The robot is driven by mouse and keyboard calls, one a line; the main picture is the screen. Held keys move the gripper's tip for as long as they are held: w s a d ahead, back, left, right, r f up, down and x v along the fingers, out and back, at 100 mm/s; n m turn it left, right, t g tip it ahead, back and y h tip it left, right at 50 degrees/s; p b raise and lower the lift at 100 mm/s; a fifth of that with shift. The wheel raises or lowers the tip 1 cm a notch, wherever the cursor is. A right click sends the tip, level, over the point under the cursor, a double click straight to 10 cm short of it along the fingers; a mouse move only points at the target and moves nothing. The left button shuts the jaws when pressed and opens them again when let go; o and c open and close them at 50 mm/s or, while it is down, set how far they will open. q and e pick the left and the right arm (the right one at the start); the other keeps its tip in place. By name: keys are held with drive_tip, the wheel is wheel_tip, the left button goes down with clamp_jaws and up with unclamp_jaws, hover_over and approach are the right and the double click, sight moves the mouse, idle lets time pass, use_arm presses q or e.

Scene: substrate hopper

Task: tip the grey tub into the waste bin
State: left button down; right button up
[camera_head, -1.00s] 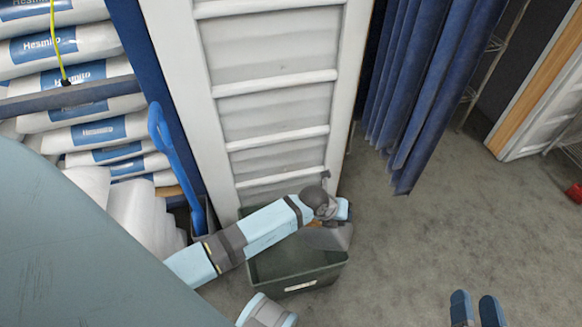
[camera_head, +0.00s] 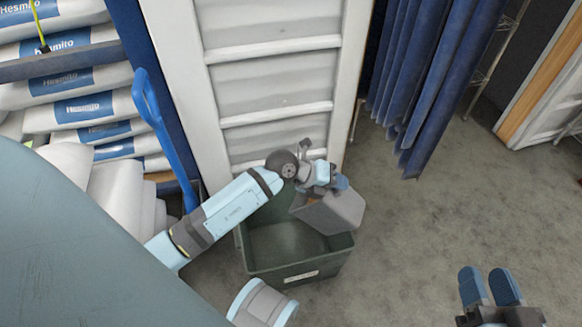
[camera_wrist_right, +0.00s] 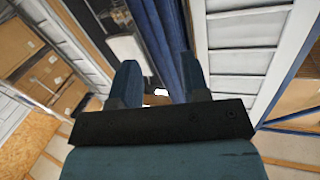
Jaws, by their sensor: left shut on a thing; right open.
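The grey tub (camera_head: 333,209) is tilted over the waste bin, with its underside and side showing in the head view. My left gripper (camera_head: 330,180) is shut on the tub near its upper edge. The tub's inside is mostly hidden, with a small brownish patch by its left edge. The waste bin (camera_head: 300,272) is a dark green open box on the floor, and the part of its inside that I see looks dark and bare. My right gripper (camera_head: 489,287) is open and empty at the lower right, well apart from the bin. Its fingers also show in the right wrist view (camera_wrist_right: 160,85).
A white panelled door (camera_head: 275,85) stands behind the bin. A blue shovel (camera_head: 165,135) leans beside stacked white sacks (camera_head: 80,108) at the left. Blue strip curtains (camera_head: 430,80) hang at the back right. The grey floor (camera_head: 410,230) right of the bin is clear.

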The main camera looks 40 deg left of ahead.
use_arm(q)
drive_tip(key=shift+s+a+f+h, duration=0.1)
drive_tip(key=shift+a+f+h, duration=0.25)
drive_tip(key=shift+a+h, duration=0.05)
drive_tip(key=s+a+f+n+t+h+b, duration=0.1)
drive_tip(key=a+n+t+h+b, duration=0.1)
drive_tip(key=a, duration=0.4)
drive_tip(key=s+a+f+n+t+h+b, duration=0.1)
drive_tip(key=s+a+f+n+t+h, duration=0.1)
drive_tip(key=a+h, duration=0.4)
drive_tip(key=shift+s+a+f+t+b, duration=0.3)
drive_tip(key=shift+a+t, duration=0.2)
drive_tip(key=shift+t, duration=0.4)
use_arm(e)
drive_tip(key=shift+w+d+n+t+y, duration=0.2)
drive_tip(key=shift+w+d+n+t, duration=0.3)
drive_tip(key=shift+n, duration=0.35)
drive_tip(key=shift+w+d+n+t+y, duration=0.25)
drive_tip(key=shift+w+n, duration=0.3)
drive_tip(key=shift+n, duration=0.3)
use_arm(q)
drive_tip(key=shift+w, duration=0.1)
use_arm(e)
drive_tip(key=shift+r, duration=0.15)
